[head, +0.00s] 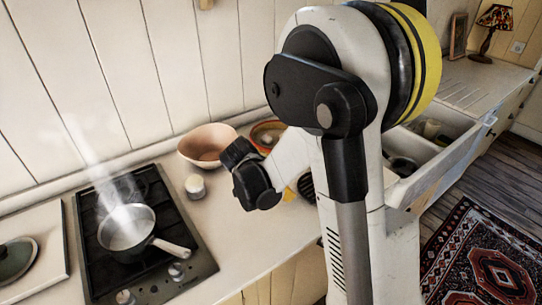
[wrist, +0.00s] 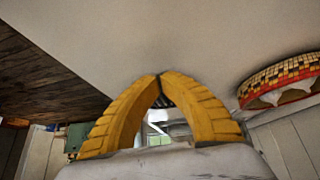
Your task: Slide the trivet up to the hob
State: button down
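A dark slatted round thing (head: 306,185), probably the trivet, lies on the counter to the right of the hob, mostly hidden behind my arm. My gripper (head: 290,194) is low over the counter beside it; only a bit of yellow finger shows. In the wrist view my gripper's yellow fingers (wrist: 158,76) meet at the tips, with nothing seen held. A small dark slatted patch shows between them; I cannot tell whether they touch the trivet.
A steaming pan (head: 127,228) stands on the hob, its handle pointing right. A white jar (head: 195,186), a pinkish bowl (head: 207,146) and a patterned bowl (head: 267,135) stand between hob and arm, the bowls towards the wall.

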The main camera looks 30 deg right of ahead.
jog(key=shift+w+f, duration=0.15)
jog(key=shift+w, duration=0.2)
jog(key=shift+m, duration=0.3)
jog(key=d+b, duration=0.1)
jog(key=d, duration=0.3)
jog(key=d+b, duration=0.1)
jog(key=d, duration=0.3)
jog(key=d+b, duration=0.1)
jog(key=d, duration=0.3)
jog(key=shift+s+d+f, duration=0.15)
jog(key=shift+s+f, duration=0.05)
jog(key=shift+f, duration=0.2)
jog(key=shift+f+b, duration=0.35)
jog(key=shift+f, duration=0.05)
